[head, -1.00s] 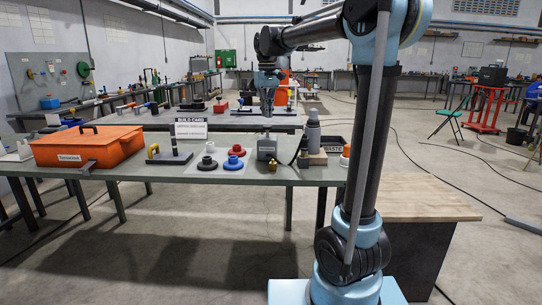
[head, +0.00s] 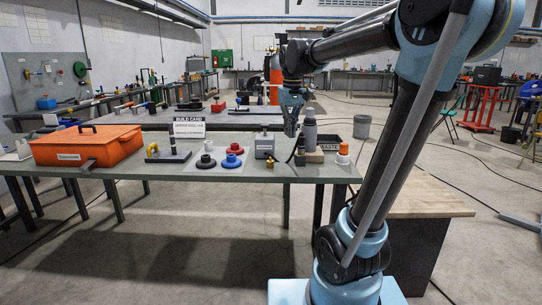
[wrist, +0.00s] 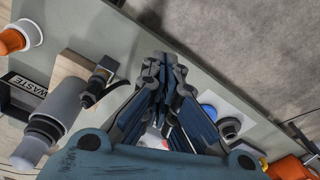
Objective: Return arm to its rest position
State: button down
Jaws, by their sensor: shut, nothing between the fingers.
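My gripper (head: 291,131) is shut and empty. In the head view it hangs over the right part of the workbench (head: 300,175), just left of the grey bottle (head: 310,130), and overlaps the bottle's edge in the picture. In the wrist view its closed fingers (wrist: 162,66) point toward the bench's edge and the floor. The grey bottle lies to their left in that view (wrist: 55,115). A grey block (head: 264,145) with a brass piece at its foot stands left of the gripper in the head view.

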jog(key=s+d+f+m, duration=0.1)
jog(key=s+d+f, duration=0.3)
jog(key=s+f, duration=0.3)
jog(key=s+d+f+m+t, duration=0.1)
jog(key=s+d+f, duration=0.3)
jog(key=s+f, duration=0.4)
jog(key=s+d+f+m, duration=0.1)
jog(key=s+d+f, duration=0.3)
jog(key=s+f, duration=0.3)
jog(key=shift+s+f+m+t, duration=0.2)
jog(key=shift+f+m+t, duration=0.15)
jog(key=shift+f, duration=0.5)
